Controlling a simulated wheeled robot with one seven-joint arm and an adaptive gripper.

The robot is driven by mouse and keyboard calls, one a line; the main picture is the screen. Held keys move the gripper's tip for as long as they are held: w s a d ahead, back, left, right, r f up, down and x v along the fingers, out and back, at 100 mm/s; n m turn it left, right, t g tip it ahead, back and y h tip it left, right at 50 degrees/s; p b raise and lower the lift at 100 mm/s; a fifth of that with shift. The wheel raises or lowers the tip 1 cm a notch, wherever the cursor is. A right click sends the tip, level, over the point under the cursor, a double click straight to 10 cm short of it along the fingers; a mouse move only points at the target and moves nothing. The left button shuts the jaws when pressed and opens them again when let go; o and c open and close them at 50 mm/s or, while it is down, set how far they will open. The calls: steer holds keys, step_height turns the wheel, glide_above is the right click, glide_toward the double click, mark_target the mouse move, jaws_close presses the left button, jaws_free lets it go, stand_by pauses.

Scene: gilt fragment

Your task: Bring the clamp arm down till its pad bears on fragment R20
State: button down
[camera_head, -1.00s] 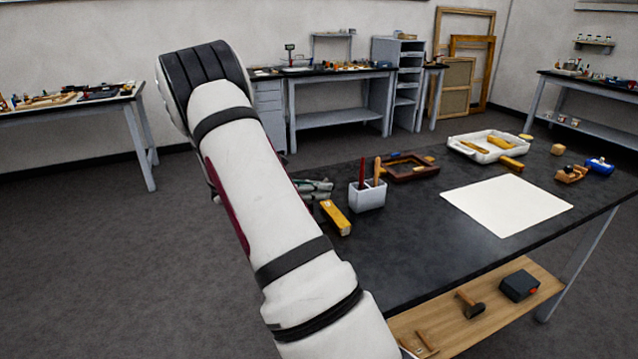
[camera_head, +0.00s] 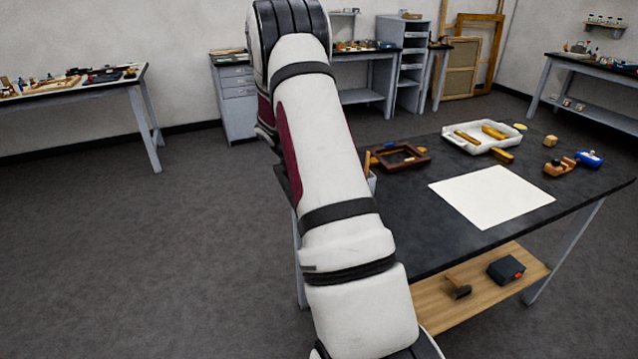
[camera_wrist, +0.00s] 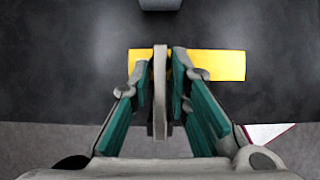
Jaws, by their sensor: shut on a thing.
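My gripper (camera_wrist: 160,88) shows in the wrist view with its green-padded fingers on either side of a thin grey upright bar, which looks like the clamp arm (camera_wrist: 160,65). It is shut on this bar. A yellow bar, likely fragment R20 (camera_wrist: 222,65), lies on the dark tabletop beyond and below the fingers, crossing behind the grey bar. No label is readable. Whether a pad touches the yellow bar cannot be told; the pad is not clearly visible. In the head view my own arm hides the gripper, the clamp and this yellow bar.
On the dark table (camera_head: 410,225) lie a white sheet (camera_head: 491,197), a brown frame (camera_head: 402,156) and a white tray (camera_head: 468,134) with yellow pieces. A pale container (camera_wrist: 160,4) stands beyond the yellow bar.

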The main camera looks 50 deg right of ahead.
steer(key=shift+t+y, duration=0.3)
steer(key=shift+y, duration=0.1)
steer(key=shift+f, duration=0.2)
steer(key=c, duration=1.7)
jaws_free()
steer(key=shift+r, duration=0.15)
steer(key=v, duration=1)
steer(key=shift+w+r+p, duration=0.2)
steer(key=shift+r+p, duration=0.1)
steer(key=shift+r, duration=0.1)
steer(key=shift+a+r, duration=0.25)
steer(key=shift+r, duration=0.15)
